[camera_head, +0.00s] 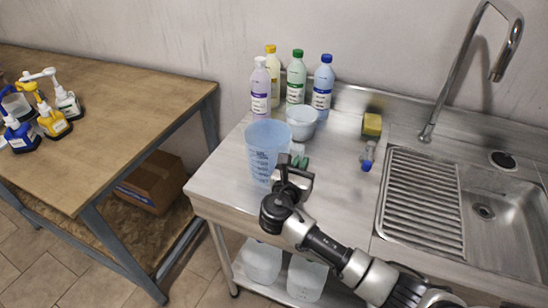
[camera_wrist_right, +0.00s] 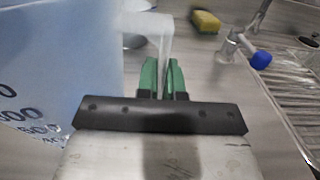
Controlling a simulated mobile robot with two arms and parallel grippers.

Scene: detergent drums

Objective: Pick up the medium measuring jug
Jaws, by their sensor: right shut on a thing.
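A tall translucent blue measuring jug (camera_head: 267,152) is upright at the left part of the steel counter. It fills the left of the right wrist view (camera_wrist_right: 60,70), with dark volume marks on its side. My right gripper (camera_head: 299,161) is at the jug's right side. Its green fingertips (camera_wrist_right: 161,76) are shut on the jug's pale handle (camera_wrist_right: 150,32). I cannot tell whether the jug's base touches the counter. My left gripper is not in view.
A pale bowl (camera_head: 302,122) and several bottles (camera_head: 297,78) stand just behind the jug. A wooden table (camera_head: 110,100) with pump bottles is at left.

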